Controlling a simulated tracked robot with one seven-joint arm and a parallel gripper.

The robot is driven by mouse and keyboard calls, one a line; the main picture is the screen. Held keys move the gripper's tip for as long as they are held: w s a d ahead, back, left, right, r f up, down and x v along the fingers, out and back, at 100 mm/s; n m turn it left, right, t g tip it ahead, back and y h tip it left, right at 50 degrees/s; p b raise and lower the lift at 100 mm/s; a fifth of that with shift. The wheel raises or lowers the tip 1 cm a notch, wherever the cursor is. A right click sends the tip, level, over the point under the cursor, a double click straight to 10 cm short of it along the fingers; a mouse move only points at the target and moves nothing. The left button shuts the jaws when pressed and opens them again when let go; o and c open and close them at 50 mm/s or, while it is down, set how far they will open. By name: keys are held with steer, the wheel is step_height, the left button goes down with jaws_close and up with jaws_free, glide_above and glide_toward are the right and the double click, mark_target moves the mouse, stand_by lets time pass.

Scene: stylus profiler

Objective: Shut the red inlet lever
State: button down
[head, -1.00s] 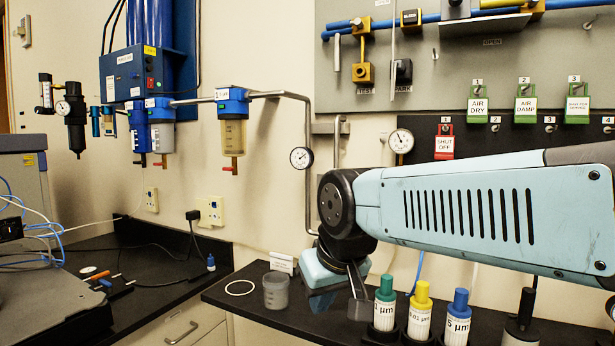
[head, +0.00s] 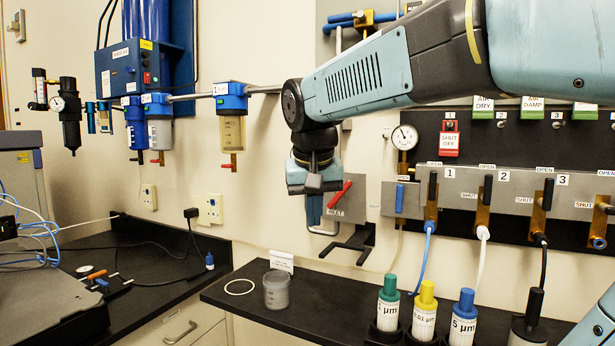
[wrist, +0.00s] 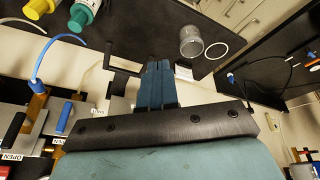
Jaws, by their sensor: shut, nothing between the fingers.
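The red inlet lever (head: 340,194) shows in the head view on a grey plate marked INLET (head: 352,206) on the wall. The lever slants from lower left to upper right. My gripper (head: 313,214) points down just left of the lever in the picture, its blue fingers shut with nothing between them. Part of the plate's left side is hidden behind my gripper. I cannot tell whether the fingers touch the lever or plate. In the wrist view the closed fingers (wrist: 157,78) show at the centre; I do not see the red lever there.
A row of valves with black handles (head: 488,190) and a blue-handled one (head: 399,196) lie right of the lever. A black bracket (head: 352,246) sits below the plate. Capped bottles (head: 424,310) and a grey cup (head: 277,292) stand on the black bench (head: 340,300).

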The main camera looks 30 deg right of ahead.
steer(key=w+d+r+m+g+h, duration=0.2)
steer(key=w+d+r+m, duration=0.3)
steer(key=w, duration=0.3)
steer(key=w+d+r+m+g+h, duration=0.1)
steer(key=w+d+r+m+g, duration=0.15)
steer(key=w+d+r, duration=0.45)
glide_toward(341, 194)
steer(key=d+f, duration=0.1)
steer(key=f, duration=0.2)
steer(key=d+f, duration=0.1)
steer(key=shift+w+d+f, duration=0.15)
steer(key=shift+w+d, duration=0.15)
steer(key=shift+d, duration=0.1)
